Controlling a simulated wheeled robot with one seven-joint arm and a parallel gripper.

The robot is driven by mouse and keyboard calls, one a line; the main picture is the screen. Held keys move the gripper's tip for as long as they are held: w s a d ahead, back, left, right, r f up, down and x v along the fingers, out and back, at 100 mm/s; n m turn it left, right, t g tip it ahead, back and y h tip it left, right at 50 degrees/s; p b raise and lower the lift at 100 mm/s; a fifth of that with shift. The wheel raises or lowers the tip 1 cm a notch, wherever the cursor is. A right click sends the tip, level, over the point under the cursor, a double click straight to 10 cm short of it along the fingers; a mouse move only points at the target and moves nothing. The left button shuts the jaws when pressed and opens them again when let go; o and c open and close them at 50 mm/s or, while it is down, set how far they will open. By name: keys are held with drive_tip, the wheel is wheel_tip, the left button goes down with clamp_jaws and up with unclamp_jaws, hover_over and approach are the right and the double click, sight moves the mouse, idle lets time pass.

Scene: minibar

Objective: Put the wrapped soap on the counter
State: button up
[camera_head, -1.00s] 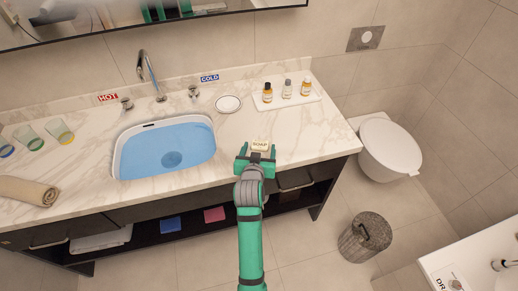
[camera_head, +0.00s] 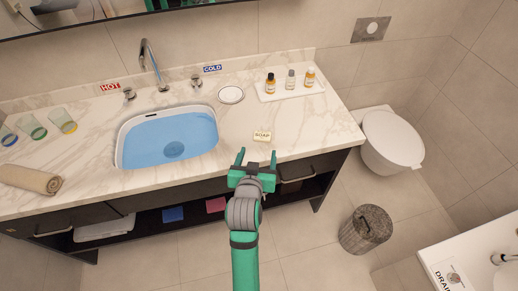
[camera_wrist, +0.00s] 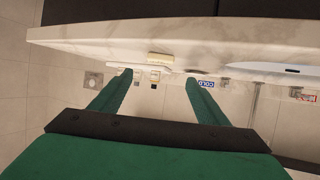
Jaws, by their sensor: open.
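The wrapped soap (camera_head: 262,136) is a small cream block marked SOAP. It lies flat on the marble counter (camera_head: 300,135), near the front edge and to the right of the basin. In the wrist view the soap (camera_wrist: 160,59) shows beyond the fingertips, on the counter (camera_wrist: 110,40). My gripper (camera_head: 258,153) is green, open and empty. It is at the counter's front edge, just in front of the soap and apart from it. It also shows in the wrist view (camera_wrist: 158,76), with clear space between its fingers.
A blue-lined basin (camera_head: 170,140) is left of the soap. A white tray (camera_head: 288,96) with three small bottles and a round white dish (camera_head: 231,95) stand behind it. Glasses (camera_head: 33,128) and a rolled towel (camera_head: 30,179) are at the left. Counter around the soap is clear.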

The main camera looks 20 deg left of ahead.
drive_tip(key=s+d+f+m, duration=0.1)
drive_tip(key=s+d+f, duration=0.35)
drive_tip(key=s, duration=0.35)
drive_tip(key=s+d+f, duration=0.4)
drive_tip(key=s+d, duration=0.1)
drive_tip(key=s, duration=0.2)
drive_tip(key=s+d+r+h, duration=0.1)
drive_tip(key=s+d, duration=0.1)
drive_tip(key=s, duration=0.4)
drive_tip(key=s+d+r+m+t+h, duration=0.1)
drive_tip(key=s+d, duration=0.2)
drive_tip(key=s, duration=0.4)
drive_tip(key=s+d+r+t, duration=0.1)
drive_tip(key=s+d, duration=0.1)
drive_tip(key=s, duration=0.4)
drive_tip(key=shift+s+d+h, duration=0.15)
drive_tip(key=shift+d+h, duration=0.2)
drive_tip(key=shift+h, duration=0.05)
